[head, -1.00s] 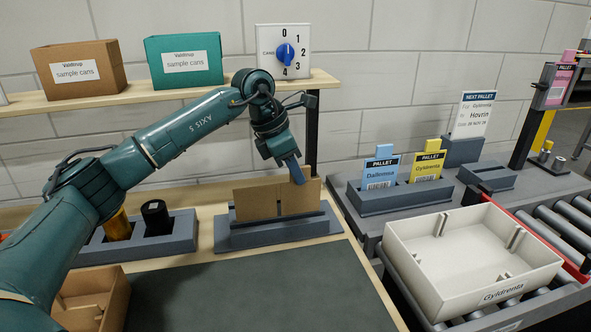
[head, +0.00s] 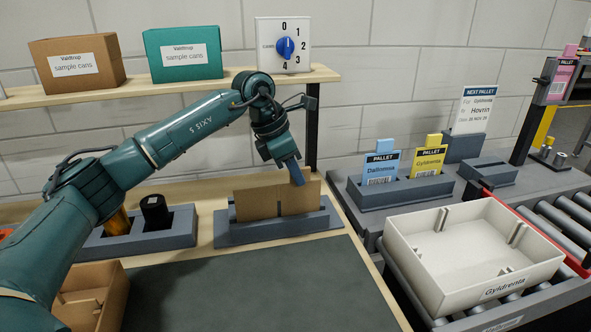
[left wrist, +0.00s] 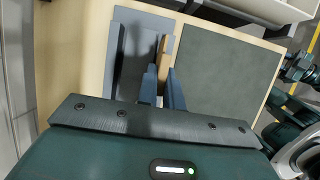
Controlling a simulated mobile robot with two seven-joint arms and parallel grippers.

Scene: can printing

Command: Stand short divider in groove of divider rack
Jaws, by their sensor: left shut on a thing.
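A tan cardboard short divider (head: 257,204) stands upright at the grey divider rack (head: 272,235) in the head view, with a vertical line near its middle. Its lower edge meets the rack, but I cannot tell how deep it sits in the groove. My left gripper (head: 298,181) is shut on its upper right part. In the left wrist view the divider (left wrist: 165,52) shows nearly edge-on between the fingers of my left gripper (left wrist: 164,92), over the rack (left wrist: 117,55). My right gripper is not in view.
A grey holder with a black can (head: 155,212) stands left of the rack, and an open cardboard box (head: 88,292) is in front of it. A dark mat (head: 250,285) lies clear in front. A white crate (head: 470,262) is on rollers at right.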

